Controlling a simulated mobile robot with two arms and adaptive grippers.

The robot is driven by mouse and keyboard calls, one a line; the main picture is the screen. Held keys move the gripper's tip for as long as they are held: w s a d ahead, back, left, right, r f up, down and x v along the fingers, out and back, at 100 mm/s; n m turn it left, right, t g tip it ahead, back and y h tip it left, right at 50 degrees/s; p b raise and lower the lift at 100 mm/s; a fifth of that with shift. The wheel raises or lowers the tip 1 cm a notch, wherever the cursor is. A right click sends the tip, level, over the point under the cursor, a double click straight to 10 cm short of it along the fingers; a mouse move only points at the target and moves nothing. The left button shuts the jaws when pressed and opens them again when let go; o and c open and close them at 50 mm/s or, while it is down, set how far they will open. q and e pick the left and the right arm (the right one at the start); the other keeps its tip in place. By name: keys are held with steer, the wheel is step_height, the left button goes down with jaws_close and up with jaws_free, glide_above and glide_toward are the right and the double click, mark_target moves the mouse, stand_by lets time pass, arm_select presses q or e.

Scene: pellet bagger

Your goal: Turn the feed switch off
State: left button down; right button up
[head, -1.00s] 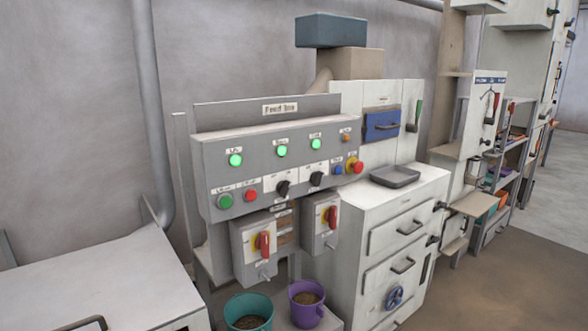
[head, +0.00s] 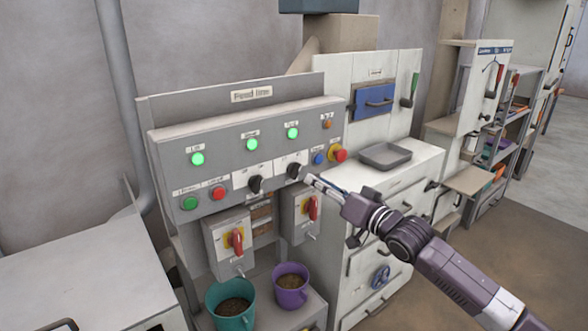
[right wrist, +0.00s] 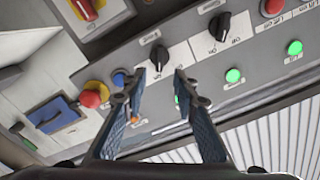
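Two black rotary switches sit on white plates on the grey sloped panel (head: 225,153): a left one (head: 255,184) and a right one (head: 294,171). Their small labels are hard to read, so I cannot tell for sure which is the feed switch. My right gripper (head: 307,177) is at the right switch in the head view. In the right wrist view, my right gripper (right wrist: 160,73) is open, its fingertips on either side of that switch (right wrist: 159,57); contact is unclear. The other switch (right wrist: 219,25) is clear of the fingers. My left gripper is not in view.
Green lamps (head: 252,144) glow above the switches. A red mushroom button (head: 340,154) and a blue button (head: 319,158) are close to the right. Red-handled isolators (head: 235,241) hang below. Teal (head: 232,308) and purple (head: 292,292) buckets stand underneath.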

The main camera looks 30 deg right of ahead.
mark_target(299, 171)
steer(key=w, duration=0.3)
steer(key=w+p, duration=0.1)
steer(key=w, duration=0.1)
steer(key=shift+w+a+p, duration=0.2)
steer(key=shift+w+p, duration=0.1)
steer(key=shift+w, duration=0.1)
steer(key=shift+w+a, duration=0.1)
steer(key=shift+w, duration=0.6)
steer(key=shift+f, duration=0.1)
steer(key=shift+c, duration=0.3)
jaws_close()
